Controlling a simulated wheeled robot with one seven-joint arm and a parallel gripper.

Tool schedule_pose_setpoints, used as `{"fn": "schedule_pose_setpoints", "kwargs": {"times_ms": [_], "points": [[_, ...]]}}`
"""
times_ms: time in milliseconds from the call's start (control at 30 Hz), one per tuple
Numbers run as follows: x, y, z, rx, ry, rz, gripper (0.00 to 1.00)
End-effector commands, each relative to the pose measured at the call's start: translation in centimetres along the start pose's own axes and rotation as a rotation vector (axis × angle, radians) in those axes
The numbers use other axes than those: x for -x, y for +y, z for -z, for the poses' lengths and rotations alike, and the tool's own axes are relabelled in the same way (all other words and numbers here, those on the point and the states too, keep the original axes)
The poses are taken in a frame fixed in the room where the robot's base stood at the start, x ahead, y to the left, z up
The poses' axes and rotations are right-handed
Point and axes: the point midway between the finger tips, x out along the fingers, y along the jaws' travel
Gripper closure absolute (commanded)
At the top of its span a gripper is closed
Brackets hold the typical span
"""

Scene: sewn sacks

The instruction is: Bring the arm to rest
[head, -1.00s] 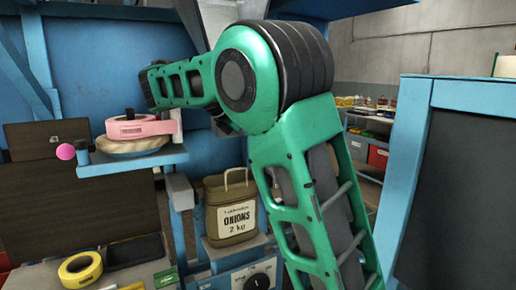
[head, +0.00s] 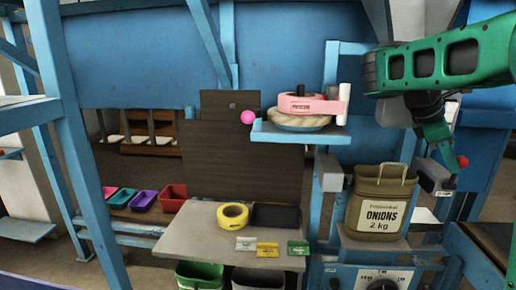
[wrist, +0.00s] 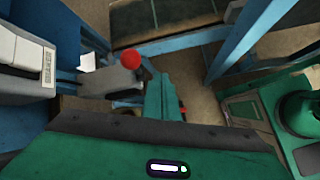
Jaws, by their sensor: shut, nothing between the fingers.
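My green arm reaches in from the right edge of the head view, with the wrist bent downward. My gripper (head: 450,155) hangs at its end, to the right of and slightly above the olive sack (head: 376,220). It is shut and empty, apart from the sack. In the wrist view my gripper (wrist: 165,100) shows as narrow green fingers, near a red knob on a grey part (wrist: 130,58).
A grey table (head: 190,245) holds a yellow tape roll (head: 233,215) and small coloured cards. A blue post (head: 65,140) stands at left. Coloured bins (head: 172,196) sit behind on the left.

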Motion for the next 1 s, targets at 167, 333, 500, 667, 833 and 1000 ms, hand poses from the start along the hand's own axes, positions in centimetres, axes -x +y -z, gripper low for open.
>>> {"fn": "schedule_pose_setpoints", "kwargs": {"times_ms": [167, 333, 500, 667, 833, 1000], "points": [[-4.1, -3.5, -2.0, -0.246, 0.086, 0.075, 1.0], [-7.2, -8.0, -2.9, -0.507, 0.16, 0.165, 1.0], [-9.3, -13.3, -2.8, -0.769, 0.216, 0.276, 1.0], [-10.4, -19.0, -2.0, -1.016, 0.243, 0.397, 1.0], [-10.9, -25.1, -0.5, -1.266, 0.245, 0.535, 1.0], [-10.8, -29.9, 1.2, -1.455, 0.222, 0.648, 1.0]]}}
